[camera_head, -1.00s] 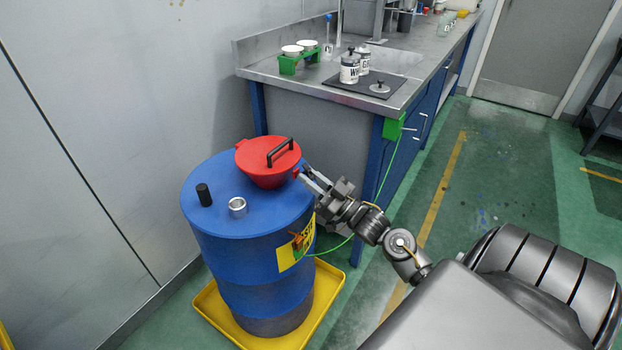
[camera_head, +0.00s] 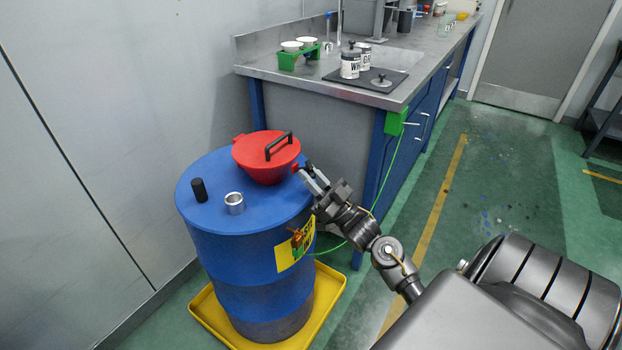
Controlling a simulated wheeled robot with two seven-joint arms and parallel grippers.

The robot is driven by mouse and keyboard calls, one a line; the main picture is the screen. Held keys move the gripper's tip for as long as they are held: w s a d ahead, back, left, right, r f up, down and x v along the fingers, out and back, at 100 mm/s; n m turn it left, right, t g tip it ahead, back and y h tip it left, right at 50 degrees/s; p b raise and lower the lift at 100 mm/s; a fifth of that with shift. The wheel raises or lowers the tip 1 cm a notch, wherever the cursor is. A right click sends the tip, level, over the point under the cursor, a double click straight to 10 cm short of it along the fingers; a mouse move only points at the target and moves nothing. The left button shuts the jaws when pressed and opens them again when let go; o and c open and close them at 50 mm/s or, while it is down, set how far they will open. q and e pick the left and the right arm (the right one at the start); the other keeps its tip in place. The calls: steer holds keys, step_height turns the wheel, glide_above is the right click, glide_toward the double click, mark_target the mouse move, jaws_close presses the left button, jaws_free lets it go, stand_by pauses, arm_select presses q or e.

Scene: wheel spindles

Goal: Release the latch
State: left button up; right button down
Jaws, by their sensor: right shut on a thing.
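A red funnel with a lid and a black handle (camera_head: 266,156) sits on top of the blue drum (camera_head: 245,245). A small red latch tab (camera_head: 297,168) sticks out from the right side of the red funnel. My right gripper (camera_head: 303,173) is at this tab, with its fingers pointing up and left, and is shut on it. The fingers partly hide the tab. The lid looks closed on the funnel. My left gripper does not show.
A silver ring fitting (camera_head: 234,203) and a black cap (camera_head: 199,190) stand on the drum top. A yellow tray (camera_head: 335,291) lies under the drum. A green cable (camera_head: 388,175) runs from the bench (camera_head: 300,78) to the drum.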

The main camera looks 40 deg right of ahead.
steer(key=c, duration=1.4)
jaws_free()
